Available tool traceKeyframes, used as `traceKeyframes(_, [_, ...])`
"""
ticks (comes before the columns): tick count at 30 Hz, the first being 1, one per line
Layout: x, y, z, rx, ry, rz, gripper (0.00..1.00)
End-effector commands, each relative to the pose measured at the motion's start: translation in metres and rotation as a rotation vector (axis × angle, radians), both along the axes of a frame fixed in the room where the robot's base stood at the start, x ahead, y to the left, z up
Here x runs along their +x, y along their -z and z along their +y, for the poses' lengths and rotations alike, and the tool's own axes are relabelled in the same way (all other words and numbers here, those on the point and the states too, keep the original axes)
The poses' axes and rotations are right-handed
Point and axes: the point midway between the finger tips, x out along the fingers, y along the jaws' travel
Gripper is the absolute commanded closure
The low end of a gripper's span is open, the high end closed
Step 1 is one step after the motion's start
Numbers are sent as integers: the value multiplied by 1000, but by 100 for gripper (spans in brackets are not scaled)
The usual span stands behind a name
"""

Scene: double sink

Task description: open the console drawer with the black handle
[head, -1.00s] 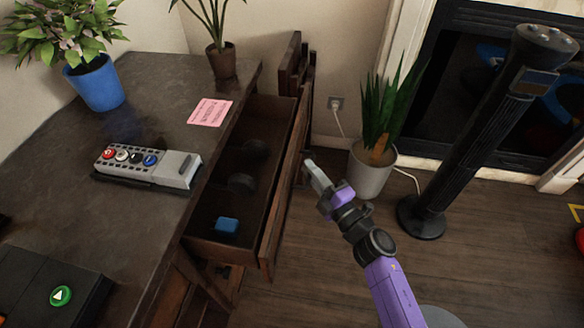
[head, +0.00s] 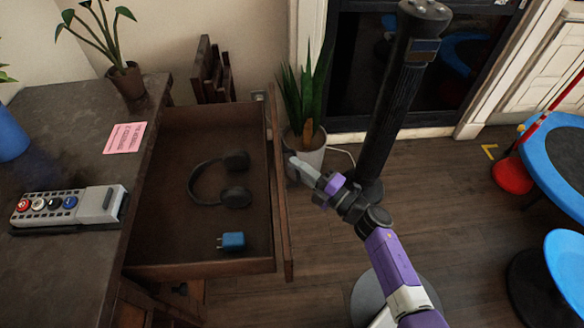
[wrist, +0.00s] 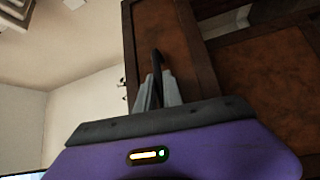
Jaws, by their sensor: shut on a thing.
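The console drawer (head: 200,264) is pulled well out from the dark console (head: 75,120) in the head view. Black headphones (head: 222,183) and a small blue item (head: 231,240) lie inside it. My gripper (head: 294,164) is at the outer side of the drawer front (head: 279,185). In the wrist view the drawer front (wrist: 185,45) is brown, and the black handle (wrist: 156,65) stands between the two grey fingers of my gripper (wrist: 158,90), which are shut on it. The handle is hidden in the head view.
A potted plant (head: 303,145) and a black tower fan (head: 385,110) stand beyond my gripper. A grey button box (head: 68,208) and a pink note (head: 125,137) lie on the console top. Open wooden floor (head: 460,210) is on the right.

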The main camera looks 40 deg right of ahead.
Motion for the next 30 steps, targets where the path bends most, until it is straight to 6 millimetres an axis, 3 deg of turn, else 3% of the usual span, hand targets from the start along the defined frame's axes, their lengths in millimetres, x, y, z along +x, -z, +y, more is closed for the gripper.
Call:
traceKeyframes(1, [2, -10, -4, 1, 5, -18, 100])
traceKeyframes(8, [2, -10, -4, 1, 6, -17, 100])
traceKeyframes(9, [2, -10, -4, 1, 5, -18, 81])
traceKeyframes(12, [2, -8, -3, 1, 3, -15, 68])
traceKeyframes(22, [-3, -3, -2, 1, 0, -6, 68])
traceKeyframes(30, [-42, 1, -8, 1, 0, -6, 68])
